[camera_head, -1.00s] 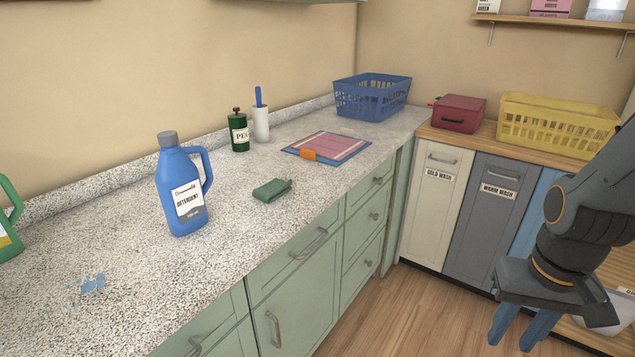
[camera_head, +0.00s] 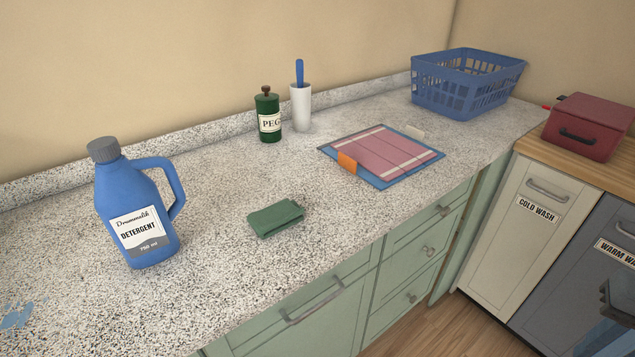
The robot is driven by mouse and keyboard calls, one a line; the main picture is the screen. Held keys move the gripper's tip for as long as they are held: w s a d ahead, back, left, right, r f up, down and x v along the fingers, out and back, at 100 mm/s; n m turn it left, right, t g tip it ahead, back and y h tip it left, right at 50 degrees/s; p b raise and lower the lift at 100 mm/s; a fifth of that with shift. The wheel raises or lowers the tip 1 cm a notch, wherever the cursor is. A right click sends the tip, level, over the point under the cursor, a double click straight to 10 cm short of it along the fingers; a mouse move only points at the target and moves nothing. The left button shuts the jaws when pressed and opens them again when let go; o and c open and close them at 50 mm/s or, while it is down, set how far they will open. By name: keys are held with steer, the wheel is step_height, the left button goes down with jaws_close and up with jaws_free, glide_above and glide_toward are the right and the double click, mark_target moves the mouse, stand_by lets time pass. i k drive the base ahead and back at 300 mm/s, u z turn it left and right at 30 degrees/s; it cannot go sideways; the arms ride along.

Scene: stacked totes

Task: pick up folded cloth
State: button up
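A small green folded cloth (camera_head: 276,219) lies flat on the speckled countertop, near the middle of the view and close to the counter's front edge. Nothing touches it. My gripper (camera_head: 612,338) shows only in part at the lower right edge of the view, in front of the grey cabinet door. It is well to the right of the cloth and apart from it. Most of the gripper is cut off, so its opening cannot be seen.
A blue detergent bottle (camera_head: 136,215) stands left of the cloth. Behind are a green peg tin (camera_head: 268,115) and a white holder (camera_head: 301,108). A pink striped panel (camera_head: 383,155) lies on a blue mat. A blue basket (camera_head: 465,85) and red box (camera_head: 590,128) stand farther right.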

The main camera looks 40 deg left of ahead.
mark_target(267, 222)
steer(key=i, duration=0.5)
steer(key=u, duration=2.25)
